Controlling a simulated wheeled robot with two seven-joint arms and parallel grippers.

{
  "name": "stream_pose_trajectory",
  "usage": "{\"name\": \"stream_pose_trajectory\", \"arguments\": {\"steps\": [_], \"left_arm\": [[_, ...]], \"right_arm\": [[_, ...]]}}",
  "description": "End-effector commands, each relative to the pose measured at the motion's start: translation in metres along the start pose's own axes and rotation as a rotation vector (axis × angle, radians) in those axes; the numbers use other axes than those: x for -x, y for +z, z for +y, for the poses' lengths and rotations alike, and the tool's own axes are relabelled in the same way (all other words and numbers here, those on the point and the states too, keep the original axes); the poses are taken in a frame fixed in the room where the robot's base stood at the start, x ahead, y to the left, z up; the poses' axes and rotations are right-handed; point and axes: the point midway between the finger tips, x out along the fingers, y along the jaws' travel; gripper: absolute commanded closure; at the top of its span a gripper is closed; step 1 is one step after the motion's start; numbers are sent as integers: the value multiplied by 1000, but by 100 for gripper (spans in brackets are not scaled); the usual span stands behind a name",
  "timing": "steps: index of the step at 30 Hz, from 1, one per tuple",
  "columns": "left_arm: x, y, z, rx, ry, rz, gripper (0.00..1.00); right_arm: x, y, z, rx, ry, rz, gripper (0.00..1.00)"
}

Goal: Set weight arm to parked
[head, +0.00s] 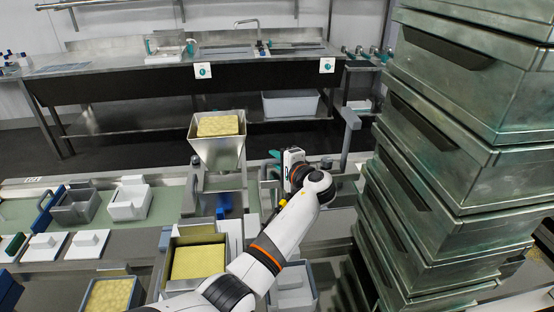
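My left arm reaches up from the bottom of the head view. Its gripper (275,164) is right of the steel hopper, at the back of the work counter, with its tips toward the left. Its white body and wrist hide much of what is behind, and I cannot tell whether the fingers are apart or closed on anything. A grey upright lever with a block-like top (349,118) stands just right of the gripper. It may be the weight arm, but I cannot tell for sure. My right gripper is not in view.
A steel hopper (217,152) holds a yellow block. A square mould with yellow curd (199,262) sits below it, beside my forearm. White and grey moulds (128,203) stand at left. Tall stacked metal bins (455,150) block the right side. A sink bench (130,88) stands behind.

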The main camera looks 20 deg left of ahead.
Motion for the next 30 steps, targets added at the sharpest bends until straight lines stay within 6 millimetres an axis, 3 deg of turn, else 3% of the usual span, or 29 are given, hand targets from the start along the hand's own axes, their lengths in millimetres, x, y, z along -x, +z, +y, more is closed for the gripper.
{"name": "stream_pose_trajectory", "arguments": {"steps": [3, 14, 30], "left_arm": [[0, 0, 0, -1, 0, 0, 64], [6, 1, 0, 1, 2, -3, 64], [105, 1, -1, 0, 0, -2, 64]], "right_arm": [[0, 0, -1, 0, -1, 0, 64], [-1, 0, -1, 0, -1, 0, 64], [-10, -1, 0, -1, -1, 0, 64]]}}
